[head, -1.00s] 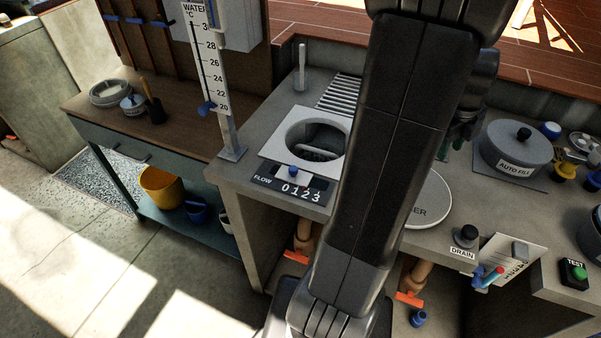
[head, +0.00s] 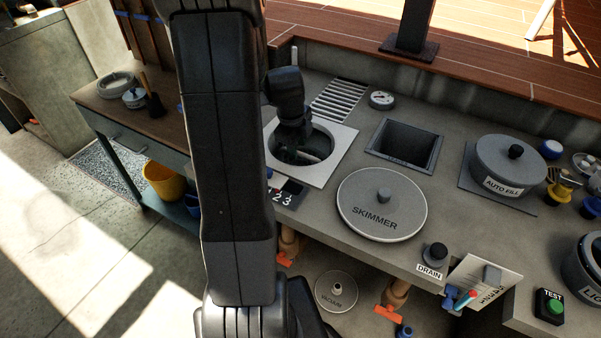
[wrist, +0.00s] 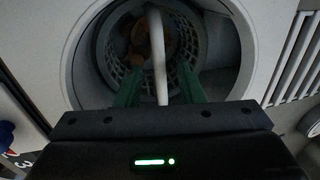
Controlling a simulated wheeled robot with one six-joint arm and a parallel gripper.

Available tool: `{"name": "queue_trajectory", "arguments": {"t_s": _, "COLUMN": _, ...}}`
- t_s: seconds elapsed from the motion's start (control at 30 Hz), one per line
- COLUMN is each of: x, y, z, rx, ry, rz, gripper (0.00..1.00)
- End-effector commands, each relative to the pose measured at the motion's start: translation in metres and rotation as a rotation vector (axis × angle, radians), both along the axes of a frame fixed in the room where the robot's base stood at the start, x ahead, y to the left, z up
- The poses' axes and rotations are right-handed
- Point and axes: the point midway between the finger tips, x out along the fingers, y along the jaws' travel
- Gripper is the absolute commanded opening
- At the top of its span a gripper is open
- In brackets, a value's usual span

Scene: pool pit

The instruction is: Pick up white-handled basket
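The white-handled basket (wrist: 112,62) sits down inside the round opening of a white square plate (head: 335,165). It is a grey perforated basket with brown, leaf-like bits inside. Its white handle (wrist: 157,50) arches up and runs between my fingers in the wrist view. My gripper (wrist: 159,88) has two green fingers, spread apart, one on each side of the handle with a gap to each. In the head view my gripper (head: 291,155) reaches down into the opening, and my arm hides part of the plate.
A round SKIMMER lid (head: 360,212) lies on the counter, right of the opening. Behind it is a square dark recess (head: 405,146). A slatted grate (head: 338,99) and a round gauge (head: 382,99) are at the back. The AUTO FILL pot (head: 508,165) stands farther right.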

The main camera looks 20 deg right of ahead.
Motion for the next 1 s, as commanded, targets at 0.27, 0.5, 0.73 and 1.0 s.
{"name": "queue_trajectory", "arguments": {"t_s": 0.27, "x": 0.001, "y": -0.005, "z": -0.035, "rx": 0.002, "ry": 0.004, "rz": 0.0, "gripper": 0.35}}
{"name": "queue_trajectory", "arguments": {"t_s": 0.5, "x": 0.002, "y": -0.006, "z": -0.04, "rx": 0.001, "ry": 0.001, "rz": 0.0, "gripper": 0.35}}
{"name": "queue_trajectory", "arguments": {"t_s": 0.73, "x": 0.002, "y": -0.006, "z": -0.04, "rx": 0.001, "ry": 0.001, "rz": 0.0, "gripper": 0.05}}
{"name": "queue_trajectory", "arguments": {"t_s": 1.0, "x": 0.002, "y": -0.006, "z": -0.04, "rx": 0.001, "ry": 0.001, "rz": 0.0, "gripper": 0.0}}
